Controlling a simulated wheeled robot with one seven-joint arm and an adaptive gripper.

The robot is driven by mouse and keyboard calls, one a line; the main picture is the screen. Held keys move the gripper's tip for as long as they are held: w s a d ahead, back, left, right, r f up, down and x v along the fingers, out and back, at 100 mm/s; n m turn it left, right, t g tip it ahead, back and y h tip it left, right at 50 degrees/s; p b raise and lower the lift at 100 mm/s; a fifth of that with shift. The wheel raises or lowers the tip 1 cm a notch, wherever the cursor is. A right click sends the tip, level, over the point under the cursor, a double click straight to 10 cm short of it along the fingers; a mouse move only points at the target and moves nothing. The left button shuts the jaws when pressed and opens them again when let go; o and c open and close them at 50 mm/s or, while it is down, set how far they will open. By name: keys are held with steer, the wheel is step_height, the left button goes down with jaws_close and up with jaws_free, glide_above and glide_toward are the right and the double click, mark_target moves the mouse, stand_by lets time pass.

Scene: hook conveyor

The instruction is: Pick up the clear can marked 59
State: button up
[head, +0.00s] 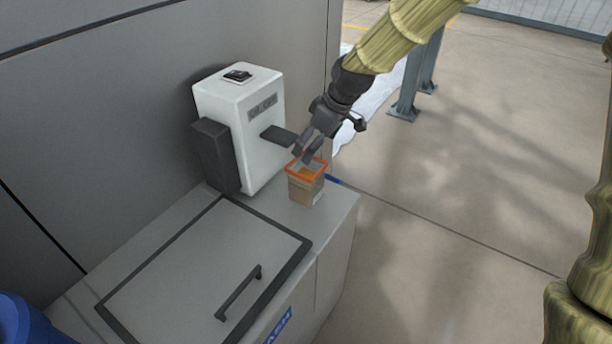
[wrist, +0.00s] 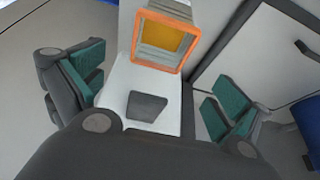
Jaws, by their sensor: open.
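No clear can and no number 59 can be made out in either view. My gripper (head: 308,152) is open above the counter, just over an open tan box with an orange rim (head: 306,184). In the wrist view my gripper (wrist: 157,88) has its green-padded fingers spread wide with nothing between the pads. The box (wrist: 142,33) shows ahead of the fingers, with a yellow-orange inside. A dark grey plate (head: 278,135) juts from the white machine beside my gripper; it also shows in the wrist view (wrist: 147,106).
The white machine (head: 240,125) stands on the grey counter (head: 205,260) against the wall, a dark block on its side. The counter has a black-framed panel with a handle (head: 238,292). A blue object (head: 25,322) is at the lower left. Open floor lies to the right.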

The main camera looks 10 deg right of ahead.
mark_target(306, 166)
steer(key=x, duration=0.3)
steer(key=p+x, duration=0.1)
steer(key=x, duration=0.2)
steer(key=p+x, duration=0.1)
steer(key=x, duration=0.2)
steer(key=shift+s+d+f, duration=0.3)
steer(key=shift+s+d, duration=0.05)
steer(key=shift+c, duration=0.2)
steer(key=c, duration=2)
